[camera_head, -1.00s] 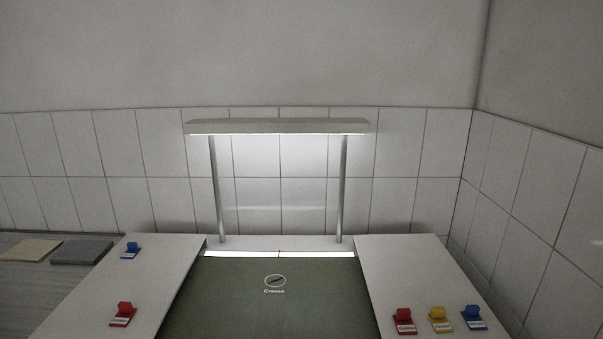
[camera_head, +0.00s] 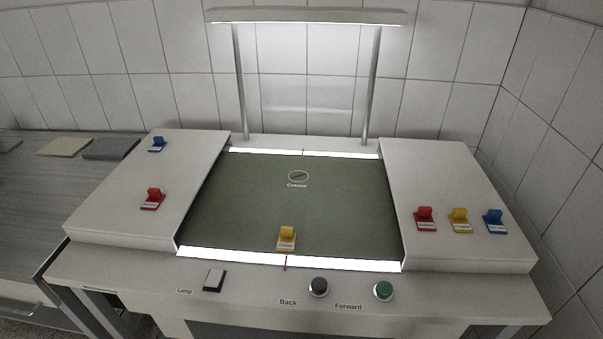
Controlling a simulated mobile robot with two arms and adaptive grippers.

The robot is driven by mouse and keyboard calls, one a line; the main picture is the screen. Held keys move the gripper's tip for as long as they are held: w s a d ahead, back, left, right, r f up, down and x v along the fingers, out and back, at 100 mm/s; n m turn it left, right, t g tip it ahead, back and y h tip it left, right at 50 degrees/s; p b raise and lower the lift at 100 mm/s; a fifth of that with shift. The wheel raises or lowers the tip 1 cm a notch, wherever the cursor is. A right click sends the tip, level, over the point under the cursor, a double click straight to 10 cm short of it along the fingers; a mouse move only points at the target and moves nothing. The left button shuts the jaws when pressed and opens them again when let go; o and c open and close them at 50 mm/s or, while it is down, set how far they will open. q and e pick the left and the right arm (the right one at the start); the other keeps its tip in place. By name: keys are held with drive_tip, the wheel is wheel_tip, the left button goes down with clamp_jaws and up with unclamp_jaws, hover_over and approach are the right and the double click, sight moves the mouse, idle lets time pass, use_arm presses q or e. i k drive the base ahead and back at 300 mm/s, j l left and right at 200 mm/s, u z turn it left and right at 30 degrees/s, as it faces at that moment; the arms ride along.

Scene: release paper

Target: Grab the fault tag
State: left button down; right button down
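Several small coloured tags with upright tabs and white labels show in the head view; the labels are too small to read surely. A yellow tag (camera_head: 286,238) stands on the green sheet (camera_head: 250,205) near its front edge. On the right white panel a red tag (camera_head: 426,218), a yellow tag (camera_head: 460,220) and a blue tag (camera_head: 494,221) stand in a row. On the left panel are a blue tag (camera_head: 157,144) at the back and a red tag (camera_head: 152,199) nearer the front. I cannot tell which is the fault tag. Neither gripper is in view.
A crease mark (camera_head: 298,176) shows on the green sheet. A lamp bar (camera_head: 305,16) on two posts stands behind. The front ledge has a lamp switch (camera_head: 214,279), a black button (camera_head: 319,287) and a green button (camera_head: 383,291). Pads (camera_head: 111,148) lie on the side table.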

sight(286, 239)
drive_tip(key=l+u, duration=0.25)
drive_tip(key=u, duration=0.15)
drive_tip(key=l+u, duration=0.55)
drive_tip(key=u, duration=0.2)
